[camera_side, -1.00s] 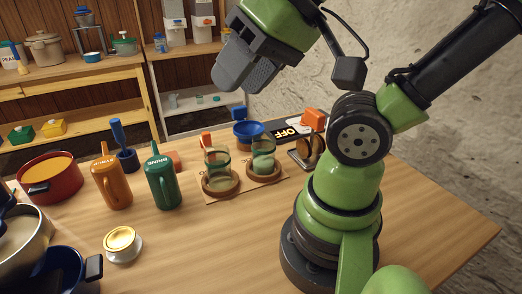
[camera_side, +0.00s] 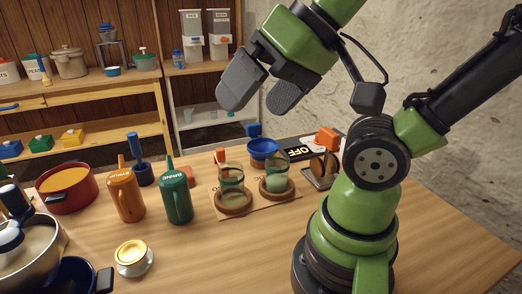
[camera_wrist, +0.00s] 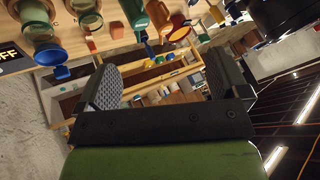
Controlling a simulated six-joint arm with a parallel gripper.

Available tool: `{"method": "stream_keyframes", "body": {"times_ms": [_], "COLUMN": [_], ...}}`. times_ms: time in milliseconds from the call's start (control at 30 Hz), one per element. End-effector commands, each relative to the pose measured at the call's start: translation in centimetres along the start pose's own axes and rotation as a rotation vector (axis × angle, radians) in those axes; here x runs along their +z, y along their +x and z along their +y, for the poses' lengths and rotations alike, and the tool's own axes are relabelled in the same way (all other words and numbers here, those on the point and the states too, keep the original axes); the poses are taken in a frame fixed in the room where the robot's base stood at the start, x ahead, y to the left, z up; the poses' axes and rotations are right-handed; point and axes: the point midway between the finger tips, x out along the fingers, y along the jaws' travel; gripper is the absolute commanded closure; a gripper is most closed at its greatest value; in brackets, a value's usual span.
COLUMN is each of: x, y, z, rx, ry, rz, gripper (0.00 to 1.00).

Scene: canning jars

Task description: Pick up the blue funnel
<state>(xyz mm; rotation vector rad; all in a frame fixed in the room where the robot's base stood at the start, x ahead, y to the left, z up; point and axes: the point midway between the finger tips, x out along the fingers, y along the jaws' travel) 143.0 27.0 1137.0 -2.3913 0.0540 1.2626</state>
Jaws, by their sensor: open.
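The blue funnel (camera_side: 263,151) shows in the side view as a wide blue cone behind the two glass jars, its lower part hidden by them. In the wrist view the blue funnel (camera_wrist: 48,54) is at the upper left, beside the jars. My gripper (camera_side: 259,99) is open and empty, in the air above and behind the table, higher than the funnel and touching nothing. In the wrist view my gripper (camera_wrist: 162,84) has its two grey pads wide apart with nothing between them.
Two glass jars (camera_side: 231,185) (camera_side: 277,180) stand on round wooden bases in front of the funnel. A black OFF sign (camera_side: 299,153) and orange-knobbed item (camera_side: 327,140) are to its right. Green (camera_side: 177,195) and orange bottles (camera_side: 126,195) stand left.

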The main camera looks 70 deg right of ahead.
Motion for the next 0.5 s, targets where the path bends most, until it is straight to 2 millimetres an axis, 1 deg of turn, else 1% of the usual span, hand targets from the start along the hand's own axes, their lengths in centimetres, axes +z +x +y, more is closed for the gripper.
{"method": "stream_keyframes", "body": {"times_ms": [233, 300, 367, 467, 500], "x": [-0.1, -0.6, -1.5, -4.1, -5.3], "y": [0.0, 0.2, 0.6, 1.6, 2.2], "z": [0.0, 0.2, 0.6, 1.9, 2.7], "rx": [0.002, 0.019, 0.051, 0.138, 0.181], "ry": [0.002, 0.016, 0.039, 0.103, 0.137], "rz": [0.000, 0.001, 0.003, 0.012, 0.016], "gripper": [0.00, 0.00, 0.00, 0.00, 0.00]}}
